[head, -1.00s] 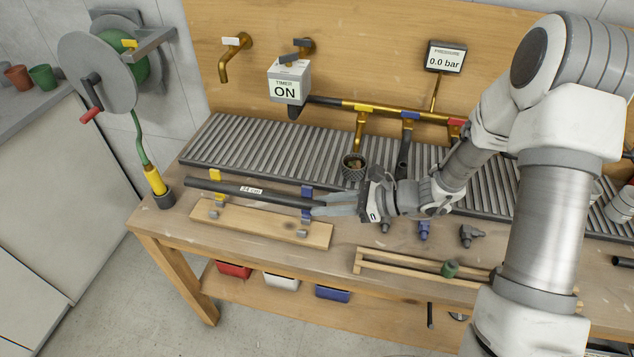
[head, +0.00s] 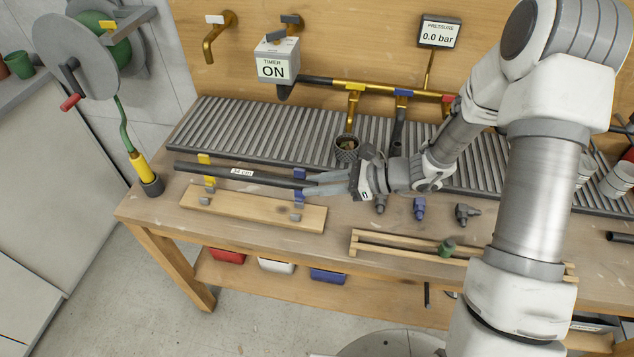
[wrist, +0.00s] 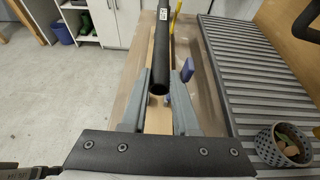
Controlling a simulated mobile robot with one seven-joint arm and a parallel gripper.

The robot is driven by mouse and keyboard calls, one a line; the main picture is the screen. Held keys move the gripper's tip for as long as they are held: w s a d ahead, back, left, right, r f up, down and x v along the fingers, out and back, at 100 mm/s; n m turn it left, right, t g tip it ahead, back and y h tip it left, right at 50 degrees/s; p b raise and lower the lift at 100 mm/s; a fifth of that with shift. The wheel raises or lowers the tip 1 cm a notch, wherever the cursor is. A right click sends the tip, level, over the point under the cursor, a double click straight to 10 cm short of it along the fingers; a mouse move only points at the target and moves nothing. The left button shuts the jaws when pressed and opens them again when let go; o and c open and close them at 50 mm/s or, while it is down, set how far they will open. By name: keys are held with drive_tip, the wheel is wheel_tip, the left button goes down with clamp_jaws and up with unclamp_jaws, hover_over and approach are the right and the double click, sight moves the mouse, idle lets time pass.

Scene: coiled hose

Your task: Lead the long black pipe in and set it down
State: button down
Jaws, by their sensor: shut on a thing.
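The long black pipe (head: 270,178) is level, with a white "34 cm" label, above a wooden board (head: 250,210) on the bench. My gripper (head: 312,187) is shut on its right end, and in the wrist view the pipe (wrist: 166,55) lies between the two fingers (wrist: 160,88), its open end facing me. The pipe passes in front of a yellow holder (head: 204,158) and a blue holder (head: 309,174) at the board. In the wrist view the blue piece (wrist: 187,70) stands just right of the pipe. I cannot tell whether the pipe touches either holder.
A ribbed grey rack (head: 230,130) runs behind the pipe, with a dark basket (head: 347,150) on it. A hose reel (head: 75,45) and yellow nozzle (head: 142,168) are at the left. A slatted wooden frame (head: 390,250) and loose fittings (head: 419,208) lie to the right.

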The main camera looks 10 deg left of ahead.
sight(318, 217)
drive_tip(key=shift+f+b, duration=3.75)
drive_tip(key=shift+f, duration=1.1)
drive_tip(key=c, duration=0.6)
unclamp_jaws()
drive_tip(key=shift+d, duration=0.1)
drive_tip(key=shift+p+v, duration=0.45)
drive_tip(key=shift+v, duration=2.5)
drive_tip(key=shift+r, duration=0.1)
